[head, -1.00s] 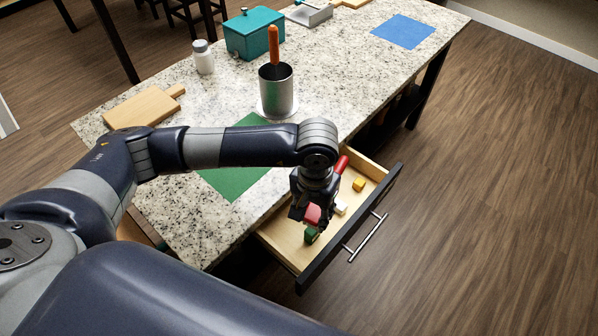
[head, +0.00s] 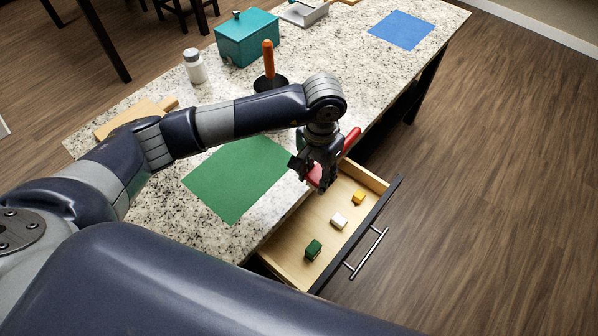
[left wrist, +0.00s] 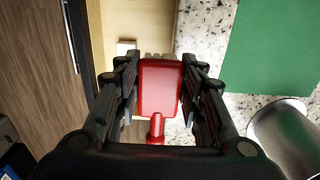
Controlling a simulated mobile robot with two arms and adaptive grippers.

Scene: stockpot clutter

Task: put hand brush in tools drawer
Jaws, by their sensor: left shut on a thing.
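The red hand brush (left wrist: 160,90) is between the fingers of my left gripper (head: 316,172), which is shut on it. In the head view its red handle (head: 352,139) sticks out beyond the gripper. Pale bristles show at its far end in the left wrist view. The gripper holds the brush above the counter edge and the inner side of the open drawer (head: 376,180). No label shows that this is the tools drawer. My right gripper is not in view.
The drawer holds a green block (head: 313,249), a white block (head: 339,220) and a yellow block (head: 358,197), with bare floor between them. A green mat (head: 238,178) lies on the counter. A metal pot (left wrist: 285,140) stands behind my arm.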

